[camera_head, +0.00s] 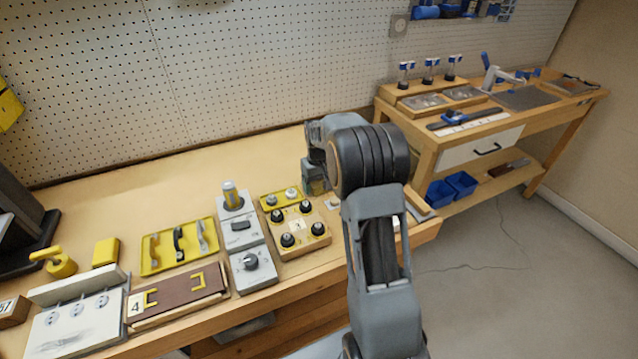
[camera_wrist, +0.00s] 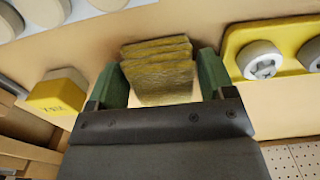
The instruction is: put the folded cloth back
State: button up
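The folded cloth (camera_wrist: 160,75) is olive-yellow, with several stacked layers. In the wrist view it lies between the two green fingers of my gripper (camera_wrist: 163,78). The fingers stand wide apart, one on each side of it. The cloth nearly fills the space between them. A thin gap seems to show along part of its sides, so I cannot tell whether the fingers press on it.
A yellow panel with pale knobs (camera_wrist: 262,60) is close beside the right finger. A yellow labelled block (camera_wrist: 58,95) is left of the left finger. On the bench stand a wooden knob box (camera_head: 300,229), a grey switch unit (camera_head: 240,232) and a yellow tray of handles (camera_head: 178,246).

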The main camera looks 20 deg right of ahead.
aim_at(319, 182)
jog(key=shift+o, duration=1.2)
notch_tip(319, 182, up, 12)
jog(key=p, duration=0.1)
jog(key=s+a+r+t, duration=0.25)
jog(key=s+a, duration=0.45)
jog(key=s, duration=0.5)
jog(key=s+a+f, duration=0.2)
jog(key=s, duration=0.4)
jog(key=s+a+f, duration=0.2)
jog(key=s, duration=0.4)
jog(key=shift+s+a+f+t, duration=0.1)
jog(key=shift+t, duration=0.15)
